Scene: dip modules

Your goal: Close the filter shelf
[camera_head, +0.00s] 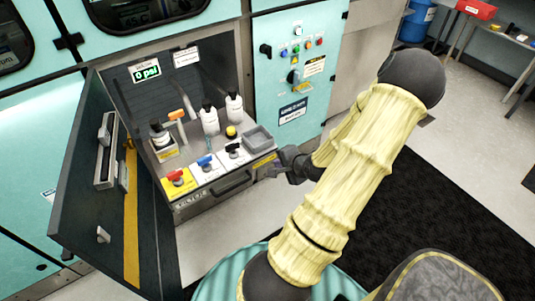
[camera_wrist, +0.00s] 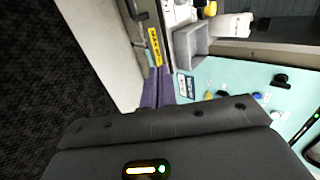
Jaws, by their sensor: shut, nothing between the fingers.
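The filter shelf (camera_head: 228,193) is a grey pull-out drawer, standing out from its bay in the teal cabinet. Its front has a dark handle and a yellow label. On it are white bottles (camera_head: 210,121), red, blue and black valve handles, and a grey tray (camera_head: 258,139). My gripper (camera_head: 274,168) is shut and empty beside the shelf's front right corner; whether it touches is unclear. In the wrist view, the shelf's front edge with the yellow label (camera_wrist: 155,46) and the grey tray (camera_wrist: 190,44) show at the top.
A dark door (camera_head: 95,200) with a yellow stripe stands open left of the shelf. A control panel (camera_head: 297,70) with knobs and buttons is to the right. A black mat (camera_head: 440,190) covers the floor at right. A blue drum (camera_head: 417,22) stands far back.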

